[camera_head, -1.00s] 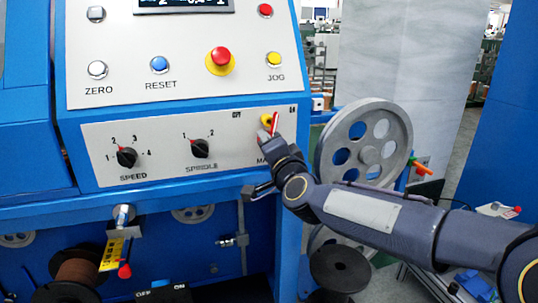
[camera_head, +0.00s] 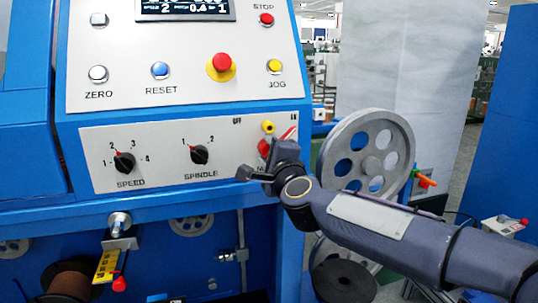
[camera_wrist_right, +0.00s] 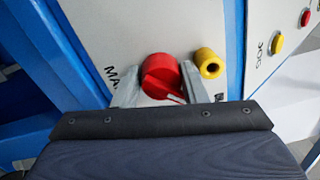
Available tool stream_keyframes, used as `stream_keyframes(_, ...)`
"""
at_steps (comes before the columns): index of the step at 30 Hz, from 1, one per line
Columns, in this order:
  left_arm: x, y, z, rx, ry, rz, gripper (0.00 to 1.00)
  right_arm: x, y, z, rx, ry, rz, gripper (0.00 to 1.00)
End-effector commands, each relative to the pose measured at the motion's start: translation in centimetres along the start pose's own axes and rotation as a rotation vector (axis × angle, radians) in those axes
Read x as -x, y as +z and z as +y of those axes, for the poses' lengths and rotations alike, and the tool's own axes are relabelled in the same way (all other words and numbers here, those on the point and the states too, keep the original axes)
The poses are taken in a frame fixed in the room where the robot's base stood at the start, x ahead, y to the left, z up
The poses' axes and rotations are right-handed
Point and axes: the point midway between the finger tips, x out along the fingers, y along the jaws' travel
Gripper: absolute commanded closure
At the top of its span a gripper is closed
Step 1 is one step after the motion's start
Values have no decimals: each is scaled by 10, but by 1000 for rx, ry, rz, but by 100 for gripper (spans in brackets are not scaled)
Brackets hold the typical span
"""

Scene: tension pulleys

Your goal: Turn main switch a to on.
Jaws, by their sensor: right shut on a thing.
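Main switch a is a red rotary knob with a white mark on the right of the machine's lower panel. In the head view, its red part (camera_head: 263,147) shows beside my right gripper (camera_head: 274,157), and a red-and-white edge slants up right toward a small label. In the right wrist view, the red knob (camera_wrist_right: 160,72) sits between the two fingers of my right gripper (camera_wrist_right: 162,88). The gripper is shut on the knob. Its fingers and wrist hide part of the knob and its name label. My left gripper is not in view.
A yellow round part (camera_head: 268,127) sticks out close to the knob. The speed knob (camera_head: 124,162) and spindle knob (camera_head: 199,155) are to the left. A red emergency button (camera_head: 221,64) is above. A large grey pulley (camera_head: 368,155) stands to the right, behind my arm.

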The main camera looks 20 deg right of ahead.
Motion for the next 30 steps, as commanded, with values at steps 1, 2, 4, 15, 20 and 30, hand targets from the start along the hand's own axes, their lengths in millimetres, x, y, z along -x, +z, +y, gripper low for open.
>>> stream_keyframes(1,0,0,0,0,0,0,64,0,0,1,-8,1,1,100)
stream_keyframes(2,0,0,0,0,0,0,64,0,0,1,-10,1,1,100)
stream_keyframes(4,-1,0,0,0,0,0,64,0,0,1,-14,1,2,100)
stream_keyframes(15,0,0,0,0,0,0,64,0,0,1,-15,2,2,53)
stream_keyframes(20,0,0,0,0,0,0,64,0,0,0,-13,0,2,40)
stream_keyframes(30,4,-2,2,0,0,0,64,0,0,-4,46,-3,-2,40)
